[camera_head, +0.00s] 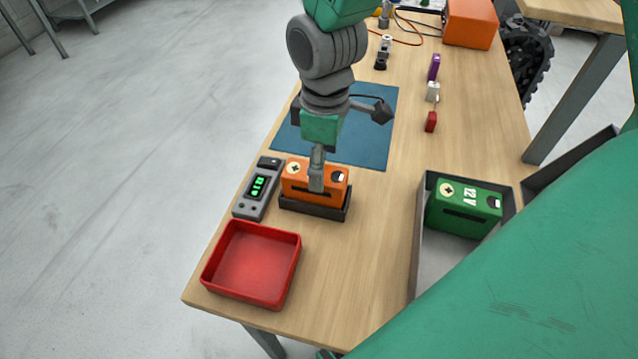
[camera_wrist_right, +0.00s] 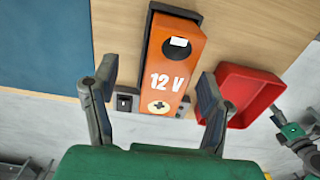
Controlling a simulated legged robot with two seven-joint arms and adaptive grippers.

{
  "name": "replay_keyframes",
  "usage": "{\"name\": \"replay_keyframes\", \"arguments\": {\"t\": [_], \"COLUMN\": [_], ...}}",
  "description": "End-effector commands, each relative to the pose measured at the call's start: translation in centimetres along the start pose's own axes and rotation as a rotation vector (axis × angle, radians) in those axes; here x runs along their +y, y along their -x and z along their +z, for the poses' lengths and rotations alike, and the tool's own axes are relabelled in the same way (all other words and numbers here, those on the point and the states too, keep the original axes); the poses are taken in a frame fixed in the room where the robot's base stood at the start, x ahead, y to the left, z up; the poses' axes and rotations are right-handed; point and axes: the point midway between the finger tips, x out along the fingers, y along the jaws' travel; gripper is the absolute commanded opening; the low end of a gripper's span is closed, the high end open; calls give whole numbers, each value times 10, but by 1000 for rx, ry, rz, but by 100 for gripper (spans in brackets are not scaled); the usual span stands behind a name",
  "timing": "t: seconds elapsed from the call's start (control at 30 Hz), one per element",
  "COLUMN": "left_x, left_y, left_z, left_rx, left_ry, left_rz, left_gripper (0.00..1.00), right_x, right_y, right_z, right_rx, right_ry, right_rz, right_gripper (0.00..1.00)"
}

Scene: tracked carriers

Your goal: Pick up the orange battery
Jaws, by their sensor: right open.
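The orange battery (camera_head: 298,181) stands upright in a dark, low holder (camera_head: 312,209) on the wooden table. In the wrist view the orange battery (camera_wrist_right: 176,72) shows its top face with "12 V", a dark round terminal and a plus terminal. My right gripper (camera_head: 317,176) is over the battery, and one finger covers part of its face in the head view. In the wrist view my right gripper (camera_wrist_right: 153,88) is open, one finger to each side of the battery's near end. Whether the fingers touch it I cannot tell. My left gripper is not in view.
A grey meter (camera_head: 259,188) with a green display stands close left of the battery. A red tray (camera_head: 252,264) is at the near corner. A green battery (camera_head: 463,210) sits in a grey bin (camera_head: 415,245) at right. A blue mat (camera_head: 368,140) lies behind. Bare tabletop separates holder and bin.

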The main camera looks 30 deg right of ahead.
Motion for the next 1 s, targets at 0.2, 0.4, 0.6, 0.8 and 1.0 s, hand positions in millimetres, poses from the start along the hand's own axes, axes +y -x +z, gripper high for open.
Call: {"name": "replay_keyframes", "arguments": {"t": [0.2,0.4,0.6,0.8,1.0], "left_x": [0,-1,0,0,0], "left_y": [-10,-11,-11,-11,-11], "left_z": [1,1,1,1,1], "left_rx": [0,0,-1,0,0], "left_ry": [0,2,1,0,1], "left_rz": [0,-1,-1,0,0], "left_gripper": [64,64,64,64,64], "right_x": [-6,-5,1,2,-1], "right_y": [-33,-41,-42,-43,-43], "right_z": [-8,-8,-2,0,-1], "right_rx": [-12,-9,-3,-5,-15], "right_ry": [3,3,3,2,2], "right_rz": [10,12,3,1,6], "right_gripper": [67,67,50,0,0]}}
